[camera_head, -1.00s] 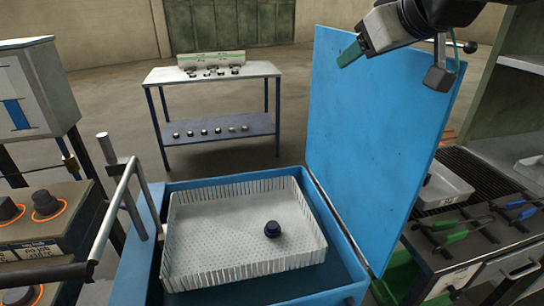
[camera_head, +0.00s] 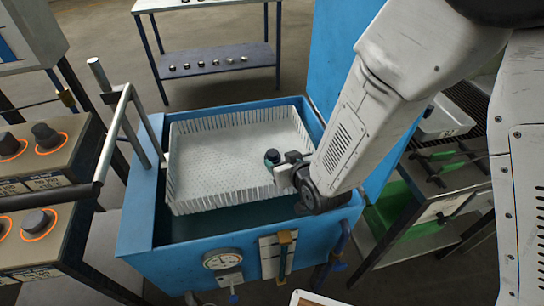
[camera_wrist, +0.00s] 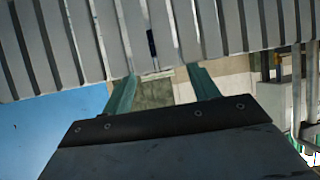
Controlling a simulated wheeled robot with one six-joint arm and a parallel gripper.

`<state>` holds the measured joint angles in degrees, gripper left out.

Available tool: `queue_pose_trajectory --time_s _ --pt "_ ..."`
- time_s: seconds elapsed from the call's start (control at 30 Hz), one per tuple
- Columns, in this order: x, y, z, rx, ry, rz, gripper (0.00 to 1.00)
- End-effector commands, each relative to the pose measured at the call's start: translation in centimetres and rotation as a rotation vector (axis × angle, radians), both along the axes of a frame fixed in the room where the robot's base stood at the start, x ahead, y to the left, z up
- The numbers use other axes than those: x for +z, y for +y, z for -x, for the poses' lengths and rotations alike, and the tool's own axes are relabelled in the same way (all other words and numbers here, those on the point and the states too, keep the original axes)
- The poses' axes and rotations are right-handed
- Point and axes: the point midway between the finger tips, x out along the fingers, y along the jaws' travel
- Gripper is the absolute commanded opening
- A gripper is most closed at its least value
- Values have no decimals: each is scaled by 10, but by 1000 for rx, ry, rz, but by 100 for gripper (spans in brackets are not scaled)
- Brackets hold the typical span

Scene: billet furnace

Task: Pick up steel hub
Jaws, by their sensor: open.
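The steel hub (camera_head: 271,155) is a small dark round piece with a flanged base. It is in the white slatted basket (camera_head: 185,192), near the basket's front right in the head view. My gripper (camera_head: 277,166) is low over the basket's front right side, right beside the hub in the picture. I cannot tell whether it touches the hub. In the wrist view, the two green fingers of my gripper (camera_wrist: 161,88) are spread apart with no object seen held between them. Pale upright slats (camera_wrist: 90,40) fill the top of that view, and I cannot make out the hub there.
The basket sits in a blue open tank (camera_head: 140,215) with a gauge (camera_head: 222,259) on its front. The raised blue lid (camera_head: 335,50) stands behind my arm. A metal handrail (camera_head: 115,130) and knob panels (camera_head: 50,160) are at left; a tool bench (camera_head: 440,205) is at right.

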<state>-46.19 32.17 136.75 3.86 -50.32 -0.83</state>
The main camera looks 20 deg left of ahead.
Motion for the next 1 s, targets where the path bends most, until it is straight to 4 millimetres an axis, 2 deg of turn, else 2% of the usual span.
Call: queue_pose_trajectory --time_s 0.43,0.73,0.77,0.93,0.97,1.0 --pt "-28 34 -40 -1 0 1 60" --pt "-31 37 -44 -1 0 1 60" --pt "-31 37 -44 -1 0 1 54" --pt "-31 37 -44 -1 0 1 7" --pt "-31 37 -44 -1 0 1 0" --pt "-30 38 -44 -1 -1 0 0"
